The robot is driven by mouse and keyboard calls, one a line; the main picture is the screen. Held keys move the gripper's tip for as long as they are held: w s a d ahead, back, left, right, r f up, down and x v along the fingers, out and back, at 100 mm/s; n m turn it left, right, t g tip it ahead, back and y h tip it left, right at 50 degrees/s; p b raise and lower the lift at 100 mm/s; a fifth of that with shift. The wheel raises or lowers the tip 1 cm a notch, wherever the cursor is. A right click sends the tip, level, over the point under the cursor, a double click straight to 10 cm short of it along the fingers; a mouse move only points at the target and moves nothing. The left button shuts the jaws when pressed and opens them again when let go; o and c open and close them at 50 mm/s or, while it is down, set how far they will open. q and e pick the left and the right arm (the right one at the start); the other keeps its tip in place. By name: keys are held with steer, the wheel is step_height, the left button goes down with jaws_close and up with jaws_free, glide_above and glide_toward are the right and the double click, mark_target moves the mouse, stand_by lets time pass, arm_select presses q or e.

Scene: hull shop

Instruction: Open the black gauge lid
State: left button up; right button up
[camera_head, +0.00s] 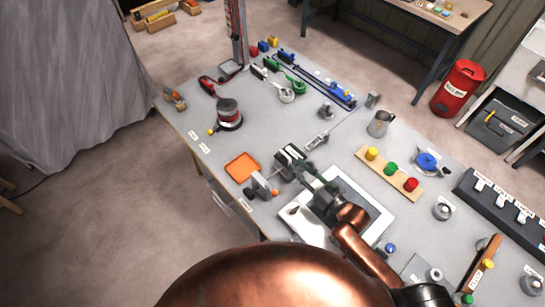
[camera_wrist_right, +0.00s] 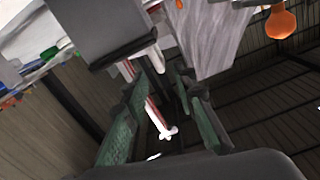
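A small dark box (camera_head: 287,156), which looks like the black gauge lid on its gauge, stands near the middle of the table in the head view. My right gripper (camera_head: 303,171) is right by its near right side and partly covers it; I cannot tell whether they touch. In the right wrist view a dark grey block with a black edge (camera_wrist_right: 100,38) lies beyond the fingertips; it is probably the same thing. The green-padded fingers of my right gripper (camera_wrist_right: 160,92) are apart with nothing seen held between them. My left gripper is not in view.
An orange tray (camera_head: 242,166) and a grey clamp-like device (camera_head: 262,187) lie left of my right gripper. A white-framed panel (camera_head: 376,213) lies under my right arm. A wooden strip with coloured knobs (camera_head: 381,178) and a metal jug (camera_head: 380,124) stand to the right.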

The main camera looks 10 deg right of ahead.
mark_target(289, 159)
steer(key=x, duration=0.7)
steer(key=shift+w+a+r, duration=0.15)
steer(key=shift+a, duration=0.05)
steer(key=shift+c, duration=0.5)
jaws_close()
